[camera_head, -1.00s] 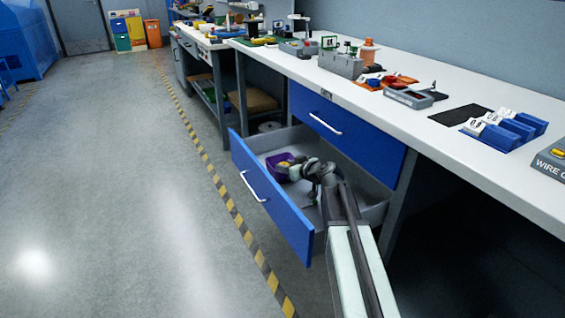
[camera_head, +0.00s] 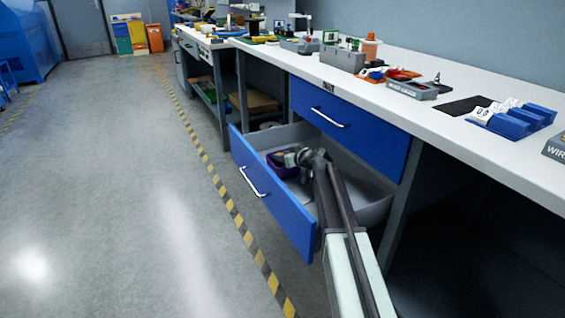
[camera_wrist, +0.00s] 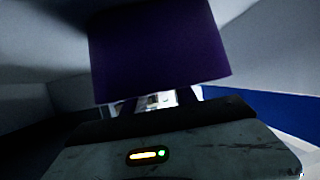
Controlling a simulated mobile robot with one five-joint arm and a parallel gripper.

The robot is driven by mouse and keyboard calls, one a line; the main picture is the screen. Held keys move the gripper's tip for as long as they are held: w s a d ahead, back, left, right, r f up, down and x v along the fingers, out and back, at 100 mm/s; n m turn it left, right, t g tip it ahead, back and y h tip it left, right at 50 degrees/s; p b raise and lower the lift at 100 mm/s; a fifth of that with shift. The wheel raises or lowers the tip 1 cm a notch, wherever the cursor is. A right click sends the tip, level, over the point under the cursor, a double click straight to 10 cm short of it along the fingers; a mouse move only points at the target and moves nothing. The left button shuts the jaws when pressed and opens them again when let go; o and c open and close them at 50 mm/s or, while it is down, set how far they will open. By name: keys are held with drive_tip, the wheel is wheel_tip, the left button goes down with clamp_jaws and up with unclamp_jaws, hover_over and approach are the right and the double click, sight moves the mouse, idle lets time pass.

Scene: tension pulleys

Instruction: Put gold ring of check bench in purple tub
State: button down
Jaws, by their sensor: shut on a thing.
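The purple tub (camera_head: 284,171) stands inside the open drawer, near its far left end. In the wrist view the tub's purple wall (camera_wrist: 158,50) fills the upper middle and hides my fingertips. My gripper (camera_head: 288,158) is at the tub, with its fingers over or just inside the rim. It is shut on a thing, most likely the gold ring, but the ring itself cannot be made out. How far the ring is down in the tub is hidden.
The open drawer (camera_head: 275,205) has a blue front and grey walls around my arm. A shut blue drawer (camera_head: 350,122) is above it. The white bench top (camera_head: 440,105) carries a grey box (camera_head: 343,60), a black mat (camera_head: 465,106) and blue blocks (camera_head: 510,120). The floor at left is clear.

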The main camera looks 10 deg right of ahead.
drive_tip(key=shift+r, duration=0.15)
drive_tip(key=shift+f+b, duration=0.55)
drive_tip(key=shift+f, duration=0.1)
drive_tip(key=c, duration=1)
unclamp_jaws()
drive_tip(key=shift+o, duration=0.2)
drive_tip(key=shift+r, duration=0.15)
drive_tip(key=shift+r+p, duration=0.2)
drive_tip(key=shift+p, duration=0.2)
drive_tip(key=p+v, duration=0.5)
drive_tip(key=v, duration=0.7)
drive_tip(key=shift+r, duration=0.2)
drive_tip(key=shift+s, duration=0.1)
